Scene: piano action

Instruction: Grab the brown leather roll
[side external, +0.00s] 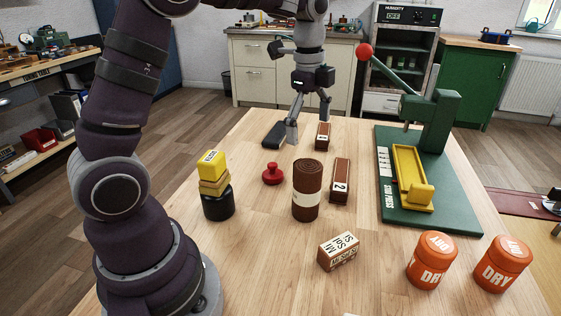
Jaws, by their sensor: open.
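The brown leather roll (306,184) stands upright near the middle of the wooden table. It has a spiral top and a pale band around it. My gripper (308,133) is open and points down over the far part of the table, beyond the roll. Its fingers are apart and empty, with the left fingertip close to a dark flat block and the right one close to the brown block marked 1. It is clear of the roll.
Brown blocks marked 1 (323,135) and 2 (340,181) lie behind and right of the roll. A red knob (273,174) and a black jar (218,203) with yellow blocks stand left. A green press (440,160), orange jars (432,262) and a lettered block (338,251) lie right and front.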

